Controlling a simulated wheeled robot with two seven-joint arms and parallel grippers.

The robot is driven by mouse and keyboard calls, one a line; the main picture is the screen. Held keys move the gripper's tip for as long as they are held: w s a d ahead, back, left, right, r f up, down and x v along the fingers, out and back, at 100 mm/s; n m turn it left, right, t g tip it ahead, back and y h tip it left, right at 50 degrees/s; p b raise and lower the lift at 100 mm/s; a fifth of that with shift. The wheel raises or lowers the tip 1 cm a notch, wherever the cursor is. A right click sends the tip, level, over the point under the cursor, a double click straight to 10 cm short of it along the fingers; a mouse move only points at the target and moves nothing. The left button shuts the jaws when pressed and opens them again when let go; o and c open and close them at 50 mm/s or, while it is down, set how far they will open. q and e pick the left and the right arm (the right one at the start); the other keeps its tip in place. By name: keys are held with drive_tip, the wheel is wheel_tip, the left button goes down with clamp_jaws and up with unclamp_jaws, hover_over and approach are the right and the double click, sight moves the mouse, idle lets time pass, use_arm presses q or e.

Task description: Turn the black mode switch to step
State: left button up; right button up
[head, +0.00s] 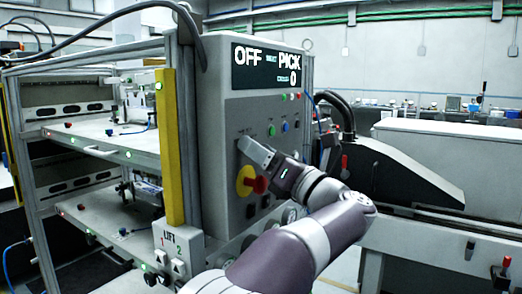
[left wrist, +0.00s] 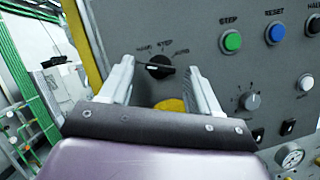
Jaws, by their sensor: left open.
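The black mode switch (left wrist: 158,68) is a round knob on the grey control panel (left wrist: 205,40), with labels HAND, STEP and AUTO around its top. My left gripper (left wrist: 161,66) is open, one finger on each side of the knob in that view. Contact cannot be told. In the head view my left gripper (head: 247,146) is at the panel and hides the switch. My right gripper is not in view.
A red stop button (head: 260,185) on a yellow plate sits just below the gripper. A green STEP button (left wrist: 232,42), a blue RESET button (left wrist: 275,34) and a grey knob (left wrist: 250,101) are to the right. The display (head: 267,66) reads OFF and PICK 0. A yellow post (head: 171,150) stands left.

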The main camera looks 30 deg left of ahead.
use_arm(q)
drive_tip(key=c, duration=1)
drive_tip(key=shift+c, duration=0.2)
